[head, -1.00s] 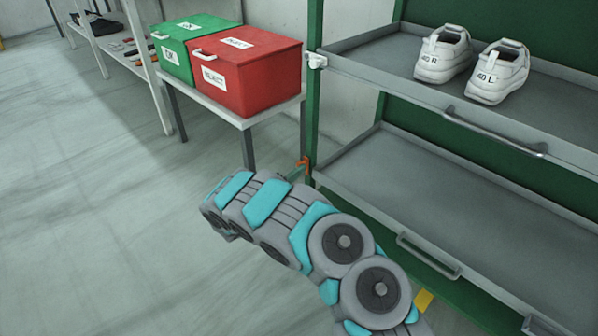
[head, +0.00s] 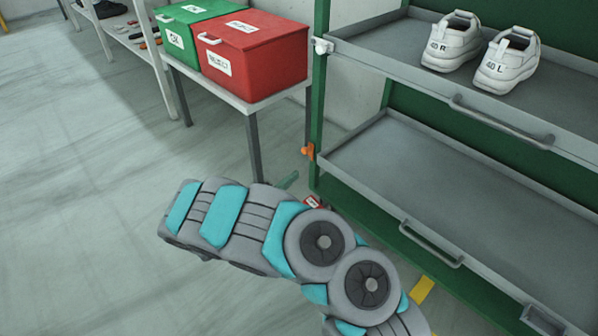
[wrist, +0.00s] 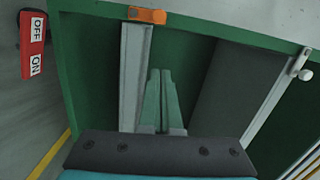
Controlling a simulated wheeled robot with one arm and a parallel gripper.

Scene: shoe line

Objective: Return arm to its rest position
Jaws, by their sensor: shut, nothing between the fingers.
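My gripper (wrist: 158,100) shows in the wrist view as two green fingers lying together, shut and empty. It points toward the green-framed rack, with an orange latch (wrist: 147,15) beyond the fingertips. In the head view my grey and teal arm is folded low in front of the rack, reaching left over the floor. It hides most of the gripper there; a small green tip sticks out behind the arm, left of the rack's post.
A rack (head: 317,90) at right has two grey trays; white shoes (head: 452,42) (head: 507,60) stand on the upper one, and the lower tray (head: 440,170) is empty. Red (head: 255,75) and green (head: 172,42) boxes sit on a side table. A red switch box (wrist: 33,45) is near. Floor at left is clear.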

